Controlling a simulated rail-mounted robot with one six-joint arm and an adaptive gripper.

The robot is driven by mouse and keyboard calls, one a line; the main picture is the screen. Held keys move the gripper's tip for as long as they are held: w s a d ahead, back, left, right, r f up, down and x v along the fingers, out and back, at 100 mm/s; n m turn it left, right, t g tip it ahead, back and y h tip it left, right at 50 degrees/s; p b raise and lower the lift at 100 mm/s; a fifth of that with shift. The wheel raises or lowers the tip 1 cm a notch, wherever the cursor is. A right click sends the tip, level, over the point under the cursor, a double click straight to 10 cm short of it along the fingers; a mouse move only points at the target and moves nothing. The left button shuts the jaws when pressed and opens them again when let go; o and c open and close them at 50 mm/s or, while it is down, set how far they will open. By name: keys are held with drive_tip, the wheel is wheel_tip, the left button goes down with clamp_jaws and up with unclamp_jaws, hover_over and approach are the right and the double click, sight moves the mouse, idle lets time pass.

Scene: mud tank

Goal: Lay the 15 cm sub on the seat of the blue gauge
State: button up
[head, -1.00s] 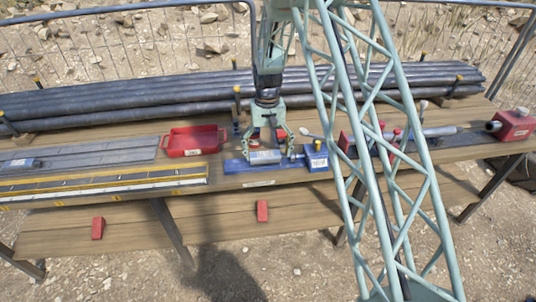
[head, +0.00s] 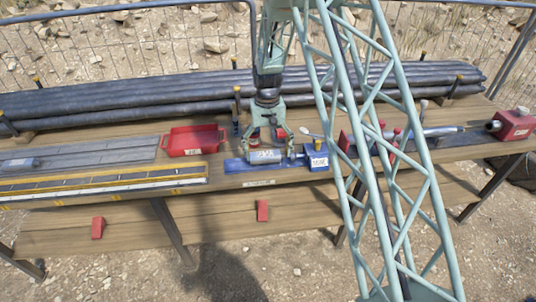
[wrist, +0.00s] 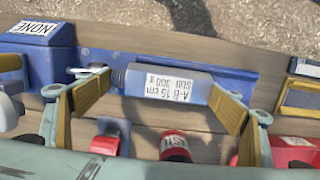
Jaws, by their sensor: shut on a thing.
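The 15 cm sub (head: 265,156) is a short grey cylinder with a white label reading "A-B 15 cm SUB", clear in the wrist view (wrist: 170,85). My gripper (head: 267,151) points down and is shut on it, with one yellow-padded finger at each end of the sub. The blue gauge (head: 236,166) is a long blue base with a blue box (head: 317,158) at its right end, labelled "NONE". The sub is over the gauge's base (wrist: 236,70), lying level along it. I cannot tell whether it touches the seat, as sub and fingers hide it.
A red tray (head: 194,140) stands left of the gauge. Long dark pipes (head: 180,100) lie behind. A red-topped cylinder (wrist: 174,143) stands behind the gauge. Yellow-edged rulers (head: 100,182) lie at left. A red block (head: 513,124) and a rod (head: 440,131) are at right.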

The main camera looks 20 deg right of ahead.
drive_tip(key=shift+f, duration=0.35)
idle(0.4)
drive_tip(key=o, duration=1.1)
drive_tip(key=shift+c, duration=0.2)
drive_tip(key=shift+r, duration=0.15)
drive_tip(key=shift+r+p, duration=1.3)
drive_tip(key=shift+r, duration=2.05)
